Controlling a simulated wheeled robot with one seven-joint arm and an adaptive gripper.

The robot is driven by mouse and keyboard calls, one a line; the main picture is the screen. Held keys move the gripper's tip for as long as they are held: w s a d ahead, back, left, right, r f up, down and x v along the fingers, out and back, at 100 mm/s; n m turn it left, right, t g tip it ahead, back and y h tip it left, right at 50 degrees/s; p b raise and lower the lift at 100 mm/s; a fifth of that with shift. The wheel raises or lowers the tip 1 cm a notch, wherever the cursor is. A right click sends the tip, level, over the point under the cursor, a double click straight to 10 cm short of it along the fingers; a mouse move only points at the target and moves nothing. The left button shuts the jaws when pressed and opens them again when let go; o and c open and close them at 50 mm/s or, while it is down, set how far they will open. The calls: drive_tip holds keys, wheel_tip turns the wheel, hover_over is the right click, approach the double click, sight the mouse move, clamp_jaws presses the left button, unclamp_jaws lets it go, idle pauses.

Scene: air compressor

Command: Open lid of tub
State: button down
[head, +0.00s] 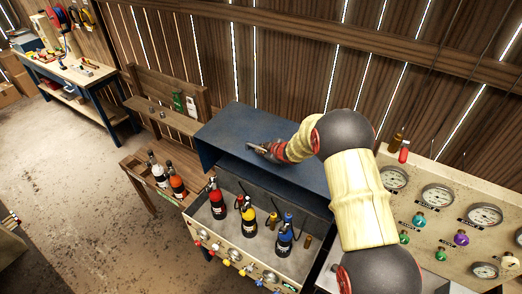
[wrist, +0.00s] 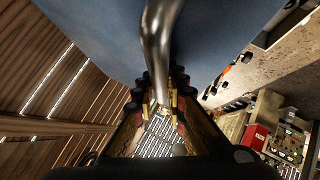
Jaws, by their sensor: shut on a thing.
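The tub (head: 194,227) is a metal box at the centre of the head view, with its inside showing. Its dark blue lid (head: 232,122) is raised over the back part of the tub, and the front part is uncovered. The lid fills the top of the wrist view (wrist: 90,35). My gripper (head: 262,150) is at the lid's outer face. In the wrist view my gripper (wrist: 160,106) is shut on the lid's curved metal handle (wrist: 157,45). My arm hides the lid's right end.
Red, yellow and blue bottles (head: 284,240) stand inside the tub. A gauge panel (head: 450,208) is at the right. A wooden rack (head: 140,170) with bottles stands at the left. The plank wall (head: 290,60) is close behind. Open floor (head: 70,200) lies at the left.

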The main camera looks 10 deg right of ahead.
drive_tip(key=shift+w+d+r, duration=0.15)
drive_tip(key=shift+w+r, duration=0.05)
drive_tip(key=shift+w, duration=0.1)
drive_tip(key=c, duration=1.8)
unclamp_jaws()
drive_tip(key=shift+s+f, duration=0.1)
drive_tip(key=v, duration=1.2)
